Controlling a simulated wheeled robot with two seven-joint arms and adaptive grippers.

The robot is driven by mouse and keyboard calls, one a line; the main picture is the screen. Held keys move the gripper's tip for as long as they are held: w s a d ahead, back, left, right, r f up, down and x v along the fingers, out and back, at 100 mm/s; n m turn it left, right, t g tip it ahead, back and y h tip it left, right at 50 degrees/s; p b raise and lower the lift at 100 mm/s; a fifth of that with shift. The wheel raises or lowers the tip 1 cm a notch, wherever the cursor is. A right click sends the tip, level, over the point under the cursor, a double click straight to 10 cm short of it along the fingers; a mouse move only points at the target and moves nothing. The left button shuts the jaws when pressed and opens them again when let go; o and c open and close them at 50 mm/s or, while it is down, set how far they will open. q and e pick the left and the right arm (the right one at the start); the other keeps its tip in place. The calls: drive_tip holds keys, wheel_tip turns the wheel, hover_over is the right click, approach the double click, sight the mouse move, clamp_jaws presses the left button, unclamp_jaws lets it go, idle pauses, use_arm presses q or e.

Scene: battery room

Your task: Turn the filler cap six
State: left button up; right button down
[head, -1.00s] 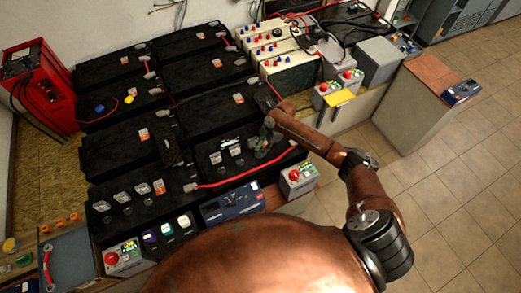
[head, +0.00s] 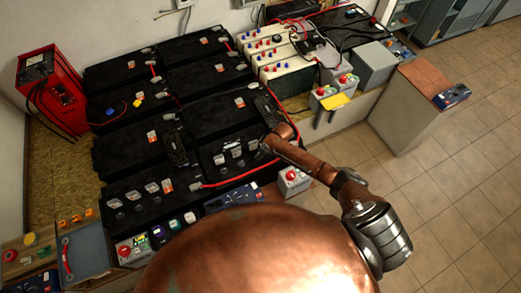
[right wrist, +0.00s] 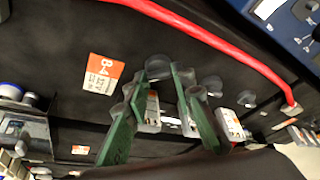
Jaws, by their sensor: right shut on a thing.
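The black battery (head: 215,172) under my right arm has a row of grey filler caps on its top; one cap (head: 236,152) shows clearly in the head view. In the right wrist view, my right gripper's green fingers (right wrist: 160,76) are closed at the row, with a grey cap (right wrist: 158,66) at their tips. Other grey caps, such as this one (right wrist: 212,85), stand to the right of it. I cannot read which number the held cap has. In the head view my wrist mostly hides the right gripper. My left gripper is not in view.
A red cable (right wrist: 195,38) runs across the battery beside the caps. An orange label (right wrist: 103,74) lies left of the fingers. A grey box with a red button (head: 292,181) stands at the battery's front right. The floor (head: 450,190) to the right is clear.

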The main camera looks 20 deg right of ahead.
drive_tip(key=m+p, duration=0.1)
drive_tip(key=m+h+p, duration=0.1)
drive_tip(key=m+p, duration=0.2)
drive_tip(key=shift+s+a+r+m+t, duration=0.1)
drive_tip(key=shift+a+r+m+t, duration=0.1)
drive_tip(key=shift+a+m+t, duration=0.15)
drive_tip(key=shift+f+m+t+h+p, duration=0.15)
drive_tip(key=shift+m+t+h+p, duration=0.1)
drive_tip(key=shift+m+h+p, duration=1.2)
drive_tip(key=shift+m+y, duration=0.35)
drive_tip(key=shift+m, duration=0.15)
drive_tip(key=c, duration=1.9)
unclamp_jaws()
drive_tip(key=shift+c, duration=0.2)
drive_tip(key=v, duration=1.2)
